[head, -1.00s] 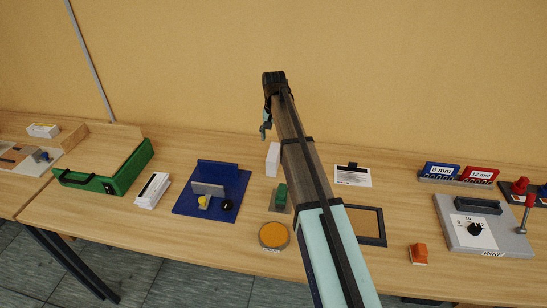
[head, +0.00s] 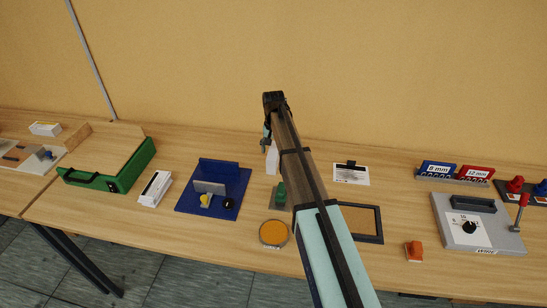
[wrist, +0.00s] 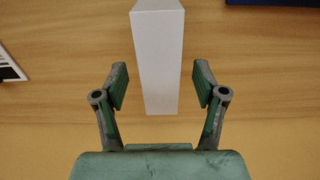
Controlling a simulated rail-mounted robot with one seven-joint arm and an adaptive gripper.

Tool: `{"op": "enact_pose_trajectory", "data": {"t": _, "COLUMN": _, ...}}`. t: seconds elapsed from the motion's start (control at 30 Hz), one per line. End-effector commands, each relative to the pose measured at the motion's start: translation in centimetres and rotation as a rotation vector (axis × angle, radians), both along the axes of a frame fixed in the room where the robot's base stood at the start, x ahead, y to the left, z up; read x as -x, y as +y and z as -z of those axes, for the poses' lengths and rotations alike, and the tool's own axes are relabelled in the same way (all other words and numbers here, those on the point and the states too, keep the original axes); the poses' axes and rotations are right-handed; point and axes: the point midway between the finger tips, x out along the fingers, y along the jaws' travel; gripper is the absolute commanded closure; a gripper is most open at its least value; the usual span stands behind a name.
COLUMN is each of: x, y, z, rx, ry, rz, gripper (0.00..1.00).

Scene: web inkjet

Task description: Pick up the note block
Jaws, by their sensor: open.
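A plain white upright block (head: 272,158), which looks like the note block, stands on the wooden table, partly hidden behind my arm in the head view. In the wrist view the white block (wrist: 156,45) reaches down between my two fingers, with a visible gap on each side. My gripper (wrist: 160,82) is open and empty, with one finger left and one right of the block in the picture. In the head view my gripper (head: 265,143) is small and close to the block's upper left. Contact is not visible.
A blue stand (head: 218,170) is left of the block, and a green-handled stamp (head: 280,194) and round orange-topped tin (head: 273,233) are in front. A clipboard-like sheet (head: 351,174) and dark-framed tray (head: 372,222) lie right. The wall rises behind the table.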

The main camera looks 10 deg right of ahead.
Motion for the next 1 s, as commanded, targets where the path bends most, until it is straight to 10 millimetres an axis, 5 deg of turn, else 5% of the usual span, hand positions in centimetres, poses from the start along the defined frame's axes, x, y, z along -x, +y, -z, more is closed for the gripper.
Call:
{"op": "enact_pose_trajectory", "data": {"t": 0.07, "x": 0.0, "y": 0.0, "z": 0.0, "rx": 0.0, "ry": 0.0, "rz": 0.0, "gripper": 0.29}}
{"op": "enact_pose_trajectory", "data": {"t": 0.27, "x": 0.0, "y": 0.0, "z": 0.0, "rx": 0.0, "ry": 0.0, "rz": 0.0, "gripper": 1.0}}
{"op": "enact_pose_trajectory", "data": {"t": 0.73, "x": 0.0, "y": 0.0, "z": -0.4, "rx": 0.0, "ry": 0.0, "rz": 0.0, "gripper": 1.0}}
{"op": "enact_pose_trajectory", "data": {"t": 1.0, "x": -0.1, "y": 0.0, "z": -3.0, "rx": 0.0, "ry": -0.002, "rz": 0.0, "gripper": 1.0}}
